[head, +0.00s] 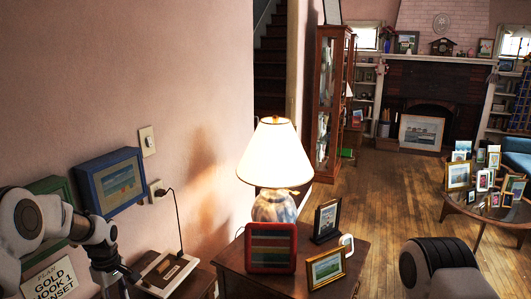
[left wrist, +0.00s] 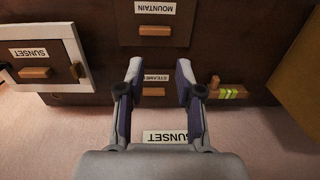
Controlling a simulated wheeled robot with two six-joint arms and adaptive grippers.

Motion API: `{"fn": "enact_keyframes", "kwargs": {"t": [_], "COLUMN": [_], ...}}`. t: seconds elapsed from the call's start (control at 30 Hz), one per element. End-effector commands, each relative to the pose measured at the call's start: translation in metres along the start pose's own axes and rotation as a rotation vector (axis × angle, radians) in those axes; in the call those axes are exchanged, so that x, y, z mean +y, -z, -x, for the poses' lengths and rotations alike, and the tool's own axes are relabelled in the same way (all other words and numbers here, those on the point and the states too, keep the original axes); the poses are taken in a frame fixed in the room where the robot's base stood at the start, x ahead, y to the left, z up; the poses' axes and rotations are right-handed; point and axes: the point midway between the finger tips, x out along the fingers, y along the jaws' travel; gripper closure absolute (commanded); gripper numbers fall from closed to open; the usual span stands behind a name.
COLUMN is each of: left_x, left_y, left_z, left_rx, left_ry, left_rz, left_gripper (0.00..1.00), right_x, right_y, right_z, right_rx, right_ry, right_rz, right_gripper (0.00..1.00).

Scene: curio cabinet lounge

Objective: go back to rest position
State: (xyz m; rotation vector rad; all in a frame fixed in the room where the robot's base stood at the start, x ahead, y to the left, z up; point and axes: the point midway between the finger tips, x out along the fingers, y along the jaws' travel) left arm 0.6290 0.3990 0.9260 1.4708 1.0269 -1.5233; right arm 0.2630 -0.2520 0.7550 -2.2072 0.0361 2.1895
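My left gripper (head: 122,275) reaches in at the lower left of the head view, in front of the pink wall and beside a small box-like piece with a pale frame (head: 165,272). In the left wrist view its two fingers (left wrist: 158,78) are apart, with nothing held between them. Beyond them is a dark wooden front with labelled drawers, one reading "MOUNTAIN" (left wrist: 155,8), and a pale-framed "SUNSET" panel (left wrist: 45,58). My right arm shows only as a rounded link at the lower right of the head view; its gripper is out of sight.
A lit lamp (head: 276,155), a red-framed picture (head: 271,247) and other frames stand on a wooden side table (head: 318,285). A blue-framed picture (head: 110,181) is near the wall. Wooden floor (head: 380,205) is clear toward the fireplace. A round table (head: 484,216) with several frames stands right.

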Motion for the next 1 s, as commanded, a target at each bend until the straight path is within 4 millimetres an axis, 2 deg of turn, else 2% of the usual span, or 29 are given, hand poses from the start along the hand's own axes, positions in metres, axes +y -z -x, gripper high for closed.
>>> {"fn": "enact_keyframes", "kwargs": {"t": [0.27,0.47,0.57,0.63,0.67,0.7,0.77,0.8,0.9,1.0], "left_x": [-0.033,-0.076,-0.11,-0.144,-0.162,-0.189,-0.232,-0.261,-0.303,-0.304], "left_y": [-0.045,-0.098,-0.135,-0.168,-0.185,-0.207,-0.241,-0.261,-0.287,-0.286], "left_z": [-0.055,-0.11,-0.143,-0.168,-0.179,-0.191,-0.203,-0.206,-0.196,-0.184], "left_rx": [-0.062,-0.124,-0.164,-0.197,-0.212,-0.232,-0.255,-0.259,-0.208,-0.099], "left_ry": [0.139,0.235,0.273,0.292,0.296,0.295,0.279,0.254,0.156,0.052], "left_rz": [-0.048,-0.11,-0.179,-0.256,-0.298,-0.363,-0.479,-0.572,-0.79,-0.965], "left_gripper": [0.65,0.65,0.65,0.65,0.65,0.65,0.65,0.65,0.65,0.65], "right_x": [0.0,0.0,0.0,0.0,0.0,0.0,0.0,0.0,0.0,0.0], "right_y": [0.0,0.0,0.0,0.0,0.0,0.0,0.0,0.0,0.0,0.0], "right_z": [0.0,0.0,0.0,0.0,0.0,0.0,0.0,0.0,0.0,0.0], "right_rx": [0.001,0.0,0.0,0.0,0.0,0.0,0.0,0.0,0.0,0.0], "right_ry": [0.0,0.0,0.0,0.0,0.0,0.0,0.0,0.0,0.0,0.0], "right_rz": [0.0,0.0,0.0,0.0,0.0,0.0,0.0,0.0,0.0,0.0], "right_gripper": [0.6,0.6,0.6,0.6,0.6,0.6,0.6,0.6,0.6,0.6]}}
